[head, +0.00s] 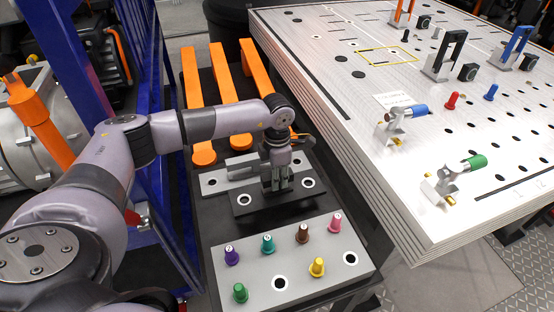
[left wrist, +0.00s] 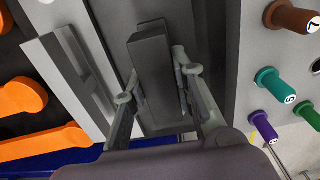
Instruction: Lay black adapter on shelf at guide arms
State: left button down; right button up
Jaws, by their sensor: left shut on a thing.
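The black adapter (head: 284,205) is a dark flat plate with a ringed hole near each end and an upright block in its middle. My left gripper (head: 276,186) comes down over it and is shut on that block. In the left wrist view the fingers (left wrist: 157,86) lie on both sides of the dark block (left wrist: 151,58). The adapter is in front of a grey plate (head: 213,182) and partly covers it in the head view. I cannot tell whether it rests on something or hangs just above. My right gripper is not in view.
Several orange bars (head: 222,72) lie behind on the dark shelf (head: 214,222). A grey plate with numbered coloured pegs (head: 290,290) is in front. A large perforated white table (head: 400,160) with clamps stands right. A blue frame (head: 155,195) rises left.

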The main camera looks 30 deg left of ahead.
pick_arm(q)
jog(key=shift+f+p, duration=0.45)
jog(key=shift+f, duration=1.45)
jog(key=shift+w+f, duration=0.1)
jog(key=shift+f, duration=0.45)
jog(key=c, duration=1.3)
grip_release()
jog(key=shift+f, duration=0.1)
notch_tip(320, 180, up, 11)
jog(key=shift+b, duration=1.25)
jog(key=shift+r, duration=0.6)
